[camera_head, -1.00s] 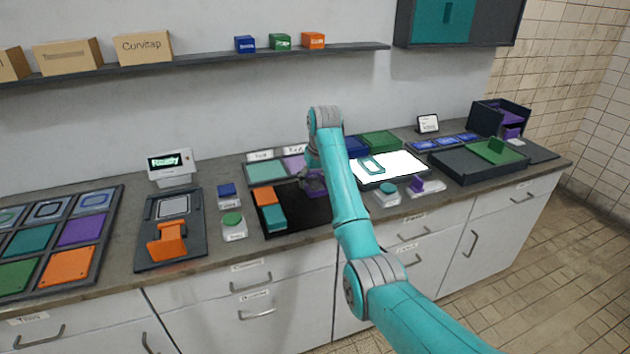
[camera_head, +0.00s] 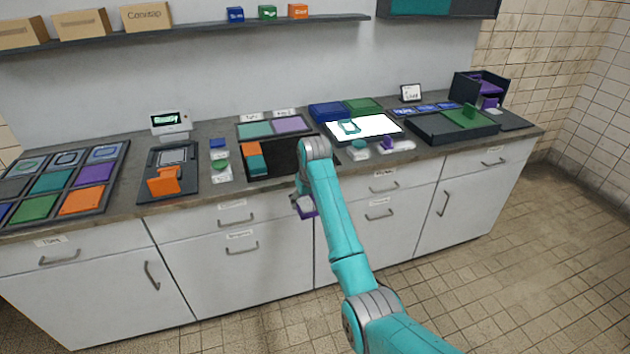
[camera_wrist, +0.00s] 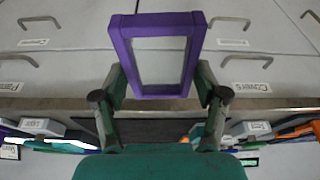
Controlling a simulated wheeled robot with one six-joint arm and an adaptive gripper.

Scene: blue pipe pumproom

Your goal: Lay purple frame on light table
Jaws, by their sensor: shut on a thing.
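My gripper (camera_wrist: 158,95) is shut on a purple frame (camera_wrist: 157,20), a rectangular ring with an open middle that fills the upper centre of the wrist view. In the head view the purple frame (camera_head: 307,208) is a small patch at my gripper (camera_head: 303,200), in front of the counter's front edge and below its top. The light table (camera_head: 372,130) is a bright white panel on the counter, behind and to the right of my gripper. A teal frame (camera_head: 348,127) lies on its left part.
A dark tray (camera_head: 290,160) with orange and teal pieces lies behind my arm. A teal button (camera_head: 358,150) and a purple switch (camera_head: 388,143) stand before the light table. Cabinet doors and handles (camera_head: 380,215) face my gripper. The floor in front is clear.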

